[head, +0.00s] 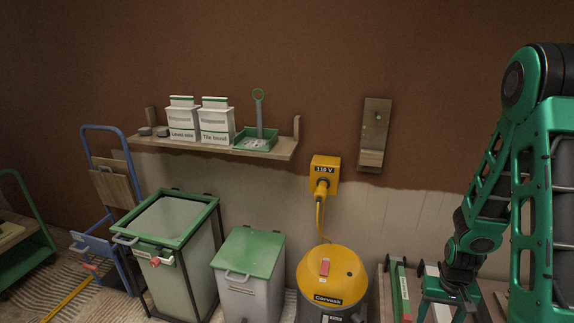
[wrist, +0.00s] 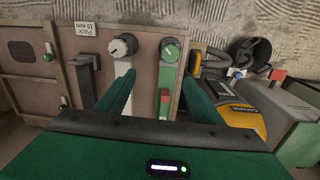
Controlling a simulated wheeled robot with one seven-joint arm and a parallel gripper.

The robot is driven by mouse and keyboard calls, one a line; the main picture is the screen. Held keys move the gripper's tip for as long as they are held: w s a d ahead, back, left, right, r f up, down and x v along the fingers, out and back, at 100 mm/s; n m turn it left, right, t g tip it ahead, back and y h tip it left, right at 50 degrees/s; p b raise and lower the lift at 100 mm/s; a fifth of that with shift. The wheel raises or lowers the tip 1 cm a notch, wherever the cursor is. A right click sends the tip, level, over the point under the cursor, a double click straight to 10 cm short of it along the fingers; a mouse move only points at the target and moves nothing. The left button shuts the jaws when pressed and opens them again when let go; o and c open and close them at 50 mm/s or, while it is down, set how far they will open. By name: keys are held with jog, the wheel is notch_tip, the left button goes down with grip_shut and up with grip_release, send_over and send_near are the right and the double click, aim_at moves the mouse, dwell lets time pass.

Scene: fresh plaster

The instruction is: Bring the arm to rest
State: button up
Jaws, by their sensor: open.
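My arm (head: 485,215) is green and black and hangs down at the right of the head view, bent at its joints. My gripper (head: 448,300) points down at the lower right, above a surface with tools. In the wrist view my gripper (wrist: 118,95) shows two green fingers set apart with nothing between them that they hold. Below them lie tools with a white knob (wrist: 122,46) and a green knob (wrist: 170,50). The fingertips' distance from the tools cannot be told.
A yellow vacuum (head: 332,275) stands left of my gripper, plugged into a yellow wall socket (head: 324,170). A grey bin with green lid (head: 250,252) and a green-rimmed bin (head: 180,217) stand further left. A shelf (head: 285,150) holds packs and a tray. The wall above is mostly bare.

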jog(key=s+d+r+m, duration=0.1)
jog(key=s+r, duration=0.2)
jog(key=r, duration=0.6)
jog(key=s+r, duration=0.4)
jog(key=r, duration=0.5)
jog(key=s+a+r+m, duration=0.1)
jog(key=s+a+r, duration=0.2)
jog(key=s+r, duration=0.7)
jog(key=shift+s+a+m+y, duration=0.15)
jog(key=shift+s+m+y, duration=0.2)
jog(key=shift+s, duration=0.55)
jog(key=shift+w+f, duration=0.25)
jog(key=shift+w, duration=0.35)
